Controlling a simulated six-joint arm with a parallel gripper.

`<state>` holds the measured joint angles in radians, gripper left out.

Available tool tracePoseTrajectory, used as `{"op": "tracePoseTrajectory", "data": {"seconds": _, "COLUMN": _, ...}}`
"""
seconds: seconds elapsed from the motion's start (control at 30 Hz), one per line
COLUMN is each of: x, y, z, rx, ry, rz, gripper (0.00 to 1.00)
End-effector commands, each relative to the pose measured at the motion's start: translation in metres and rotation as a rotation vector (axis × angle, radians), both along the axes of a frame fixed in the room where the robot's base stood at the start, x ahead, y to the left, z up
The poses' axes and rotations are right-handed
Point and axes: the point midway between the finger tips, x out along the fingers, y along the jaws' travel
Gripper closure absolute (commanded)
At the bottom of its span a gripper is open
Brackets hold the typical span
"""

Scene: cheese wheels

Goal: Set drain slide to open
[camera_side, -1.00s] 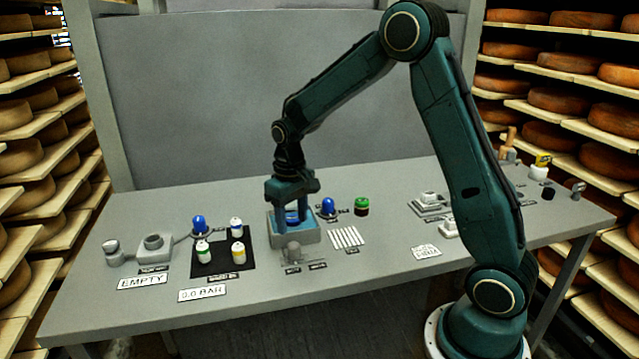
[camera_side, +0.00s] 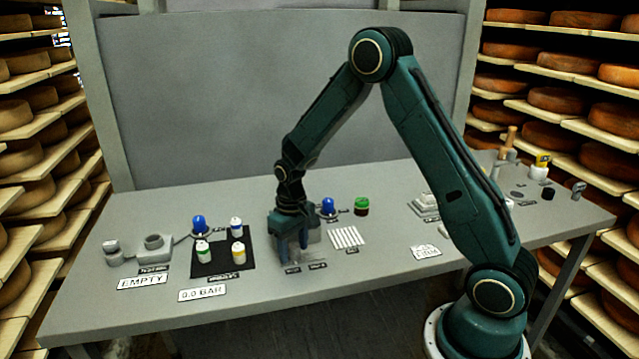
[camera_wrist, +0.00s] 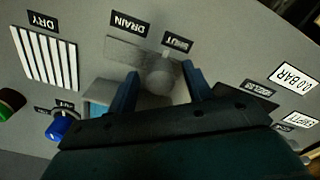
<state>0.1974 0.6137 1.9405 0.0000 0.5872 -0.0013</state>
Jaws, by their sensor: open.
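The drain slide shows in the wrist view as a flat grey track (camera_wrist: 125,50) with a round grey knob (camera_wrist: 159,77). The knob is at the end of the track beside the small label that appears to read SHUT (camera_wrist: 178,43); the DRAIN label (camera_wrist: 130,23) is by the other end. My gripper (camera_wrist: 163,88) is open, with one blue finger on each side of the knob. Whether the fingers touch it, I cannot tell. In the side view my gripper (camera_side: 293,258) is low over the slide and hides most of it.
A grey basin (camera_side: 314,240) stands close behind the slide. A black mat (camera_side: 215,266) with several small bottles is to the left.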

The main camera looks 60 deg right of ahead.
Motion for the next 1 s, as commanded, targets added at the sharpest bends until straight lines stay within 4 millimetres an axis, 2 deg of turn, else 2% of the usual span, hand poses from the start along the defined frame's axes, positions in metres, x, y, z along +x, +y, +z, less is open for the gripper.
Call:
{"op": "tracePoseTrajectory", "data": {"seconds": 0.03, "x": 0.000, "y": 0.000, "z": 0.000, "rx": 0.000, "ry": 0.000, "rz": 0.000, "gripper": 0.54}}
{"op": "tracePoseTrajectory", "data": {"seconds": 0.27, "x": 0.000, "y": 0.000, "z": 0.000, "rx": 0.000, "ry": 0.000, "rz": 0.000, "gripper": 0.99}}
{"op": "tracePoseTrajectory", "data": {"seconds": 0.47, "x": -0.002, "y": -0.002, "z": 0.000, "rx": 0.000, "ry": 0.000, "rz": -0.001, "gripper": 1.00}}
{"op": "tracePoseTrajectory", "data": {"seconds": 0.8, "x": -0.029, "y": -0.030, "z": 0.001, "rx": 0.000, "ry": 0.000, "rz": -0.003, "gripper": 1.00}}
{"op": "tracePoseTrajectory", "data": {"seconds": 1.0, "x": -0.032, "y": -0.033, "z": 0.001, "rx": -0.003, "ry": 0.002, "rz": -0.003, "gripper": 1.00}}
